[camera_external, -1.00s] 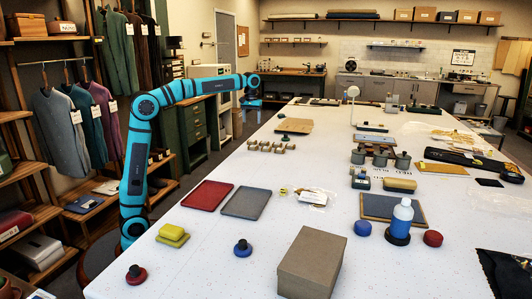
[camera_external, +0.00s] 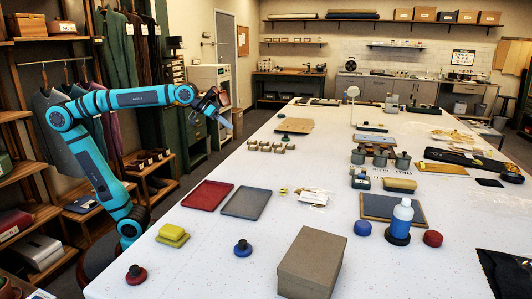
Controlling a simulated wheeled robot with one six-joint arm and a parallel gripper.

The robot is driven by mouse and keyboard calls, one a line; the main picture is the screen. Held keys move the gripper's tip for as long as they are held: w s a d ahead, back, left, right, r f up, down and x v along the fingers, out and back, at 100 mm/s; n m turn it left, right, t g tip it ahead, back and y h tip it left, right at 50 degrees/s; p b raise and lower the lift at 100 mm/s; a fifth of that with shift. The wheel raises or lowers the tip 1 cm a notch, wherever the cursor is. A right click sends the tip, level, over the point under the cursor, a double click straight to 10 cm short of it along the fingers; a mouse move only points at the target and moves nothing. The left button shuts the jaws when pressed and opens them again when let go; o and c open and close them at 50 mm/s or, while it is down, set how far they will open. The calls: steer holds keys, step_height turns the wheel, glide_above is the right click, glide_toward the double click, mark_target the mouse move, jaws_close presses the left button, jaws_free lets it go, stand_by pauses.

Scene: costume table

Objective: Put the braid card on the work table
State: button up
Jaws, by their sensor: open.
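The long white table (camera_external: 290,180) fills the middle and right of the view. I cannot tell for certain which item is the braid card; a flat tan card (camera_external: 294,126) lies near the table's far left edge, and a clear packet with a small pale card (camera_external: 314,197) lies near the middle. My gripper (camera_external: 227,121) is raised near the table's left edge, tilted down to the right. It is open, and I see nothing clearly held between its small fingers. It is apart from everything on the table.
Red (camera_external: 208,195) and grey (camera_external: 246,203) trays lie at the left edge. A brown box (camera_external: 312,262), a blue-white bottle (camera_external: 402,217) and dark weights (camera_external: 383,158) stand on the table. Clothes racks and shelves (camera_external: 28,208) are at the left.

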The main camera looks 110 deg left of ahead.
steer(key=s+d+f+m+t+h, duration=0.2)
steer(key=s+d+m+t, duration=0.6)
steer(key=s+d, duration=0.7)
steer(key=d+h, duration=0.1)
steer(key=d, duration=0.2)
steer(key=shift+d+h, duration=0.2)
steer(key=shift+h, duration=0.1)
